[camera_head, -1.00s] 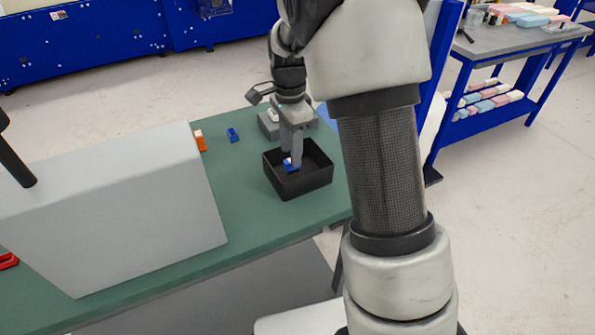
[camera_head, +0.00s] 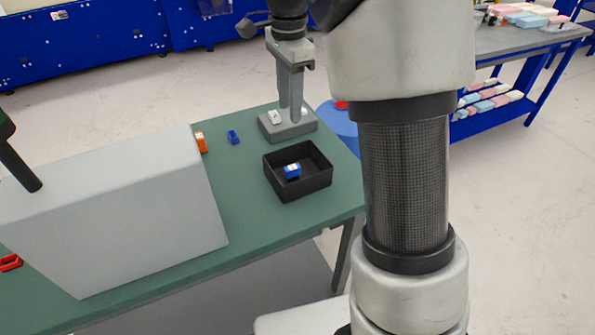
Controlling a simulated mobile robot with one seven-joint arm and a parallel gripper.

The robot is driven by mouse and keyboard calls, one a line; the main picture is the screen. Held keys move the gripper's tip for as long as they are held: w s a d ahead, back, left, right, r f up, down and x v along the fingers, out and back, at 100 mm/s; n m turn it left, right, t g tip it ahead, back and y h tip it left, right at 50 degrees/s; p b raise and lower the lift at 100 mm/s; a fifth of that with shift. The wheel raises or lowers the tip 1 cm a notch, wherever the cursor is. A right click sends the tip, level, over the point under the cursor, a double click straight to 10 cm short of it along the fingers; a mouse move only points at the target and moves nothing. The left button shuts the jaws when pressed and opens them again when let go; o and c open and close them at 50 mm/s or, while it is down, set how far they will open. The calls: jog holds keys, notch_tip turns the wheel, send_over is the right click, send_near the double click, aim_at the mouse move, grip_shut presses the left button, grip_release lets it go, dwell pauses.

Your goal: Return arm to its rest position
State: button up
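My gripper (camera_head: 290,112) is up over the far right part of the green table (camera_head: 245,210). Its two fingers point down with a gap between them, and nothing is held. The fingertips overlap the grey fixture (camera_head: 287,131) in the picture; I cannot tell how far they are from it. A black open tray (camera_head: 319,184) stands nearer on the table, and a blue block with a white part (camera_head: 291,171) lies inside it, clear of my gripper.
A large grey sloped housing (camera_head: 125,205) fills the left of the table. An orange piece (camera_head: 201,142), a small blue piece (camera_head: 233,136) and a red piece (camera_head: 10,262) lie around it. A blue cart (camera_head: 500,115) stands at right.

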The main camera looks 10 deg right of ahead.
jog(key=shift+r, duration=1.6)
jog(key=s+r+n+t+p, duration=0.35)
jog(key=s+r+n, duration=0.45)
jog(key=s, duration=0.5)
jog(key=s+f+n+t+p, duration=0.1)
jog(key=s+n+t+p, duration=0.1)
jog(key=s+n, duration=0.5)
jog(key=s, duration=0.5)
jog(key=shift+n+p, duration=0.3)
jog(key=shift+n, duration=0.1)
